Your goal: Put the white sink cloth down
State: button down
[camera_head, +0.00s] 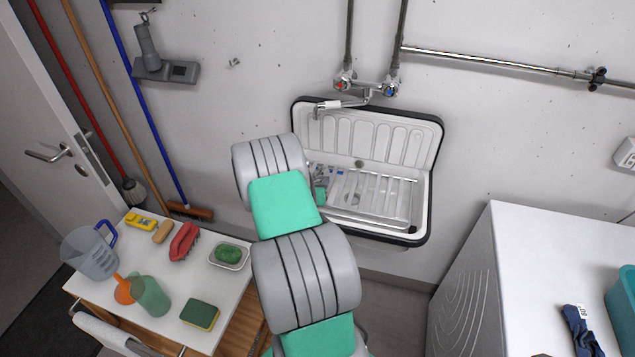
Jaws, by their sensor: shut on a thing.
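My gripper (332,182) is at the left part of the white wall sink (437,160), low over its basin. My grey and green arm hides much of the gripper. It is shut on the white sink cloth, but I cannot clearly tell the cloth apart from the white basin and grate. Whether the cloth touches the sink is not clear. The sink has a dark rim, a ribbed back and a grate across the basin.
A tap (342,104) reaches over the sink's left side. At left, a small table (180,335) holds a jug (90,255), a red brush (184,242), a soap dish (230,266) and a sponge (199,314). A white machine (525,270) stands at right. Brooms lean at the back left.

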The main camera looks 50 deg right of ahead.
jog(key=shift+f+b, duration=0.35)
jog(key=c, duration=0.8)
grip_release()
jog(key=shift+r+p, duration=0.6)
jog(key=shift+p, duration=0.1)
jog(key=b+v, duration=0.2)
jog(key=v, duration=1)
jog(key=shift+a+f, duration=0.15)
jog(key=w+a+r+n+y, duration=0.1)
jog(key=a+r+n+y, duration=0.3)
jog(key=a, duration=0.9)
jog(key=w+a+r+n+y, duration=0.2)
jog(key=a+r+y, duration=0.4)
jog(key=a, duration=0.6)
jog(key=s+a+r+n+y, duration=0.2)
jog(key=s+a+r+n, duration=0.2)
jog(key=s+a, duration=0.3)
jog(key=shift+a+r+n+g+y, duration=0.3)
jog(key=shift+a+n, duration=0.4)
jog(key=shift+a, duration=0.45)
